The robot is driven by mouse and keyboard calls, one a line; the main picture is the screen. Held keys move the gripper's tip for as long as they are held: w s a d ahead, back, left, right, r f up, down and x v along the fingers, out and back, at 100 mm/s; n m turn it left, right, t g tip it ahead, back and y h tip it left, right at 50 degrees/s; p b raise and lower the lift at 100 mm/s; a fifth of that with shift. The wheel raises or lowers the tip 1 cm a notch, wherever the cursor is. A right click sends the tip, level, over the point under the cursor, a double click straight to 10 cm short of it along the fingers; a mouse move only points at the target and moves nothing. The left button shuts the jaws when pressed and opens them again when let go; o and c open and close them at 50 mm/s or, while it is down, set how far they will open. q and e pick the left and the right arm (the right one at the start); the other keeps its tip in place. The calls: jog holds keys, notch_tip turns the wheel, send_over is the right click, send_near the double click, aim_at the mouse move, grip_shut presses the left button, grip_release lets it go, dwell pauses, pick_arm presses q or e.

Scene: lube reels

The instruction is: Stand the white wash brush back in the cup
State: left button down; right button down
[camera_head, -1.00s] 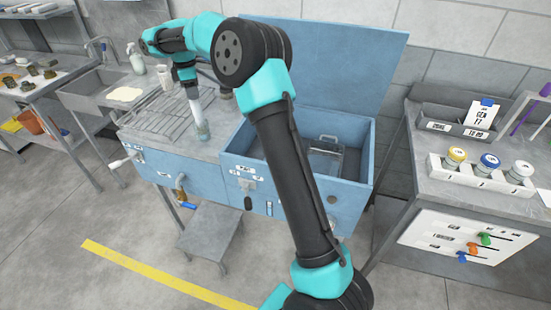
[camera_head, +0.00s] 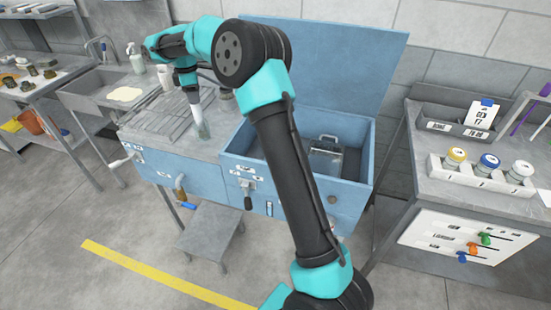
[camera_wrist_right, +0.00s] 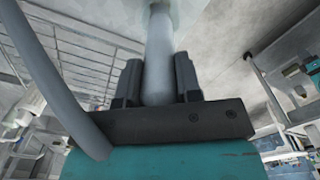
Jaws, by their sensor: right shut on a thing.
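My right gripper (camera_head: 191,89) reaches over the blue bench from above. It is shut on the white handle of the wash brush (camera_head: 196,107), whose wider, pale greenish end (camera_head: 202,131) points down near the bench's front edge. In the right wrist view, the two dark fingers (camera_wrist_right: 158,75) pinch the pale handle (camera_wrist_right: 158,45), and the broad pale end fills the top. I cannot tell whether that end touches the bench top. I cannot make out the cup clearly; a small dark round item (camera_head: 226,92) stands behind, partly beside my arm. My left gripper is out of view.
A wire rack (camera_head: 160,115) lies on the bench left of the brush. An open blue basin (camera_head: 348,180) with a raised lid (camera_head: 345,60) is to the right, partly behind my arm. A sink (camera_head: 85,92) is at left; a side table with jars (camera_head: 489,160) is at right.

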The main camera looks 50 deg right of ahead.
jog(key=shift+f, duration=0.2)
jog(key=c, duration=0.7)
grip_release()
notch_tip(320, 180, up, 17)
jog(key=shift+r, duration=0.2)
jog(key=shift+f, duration=0.15)
dwell(0.8)
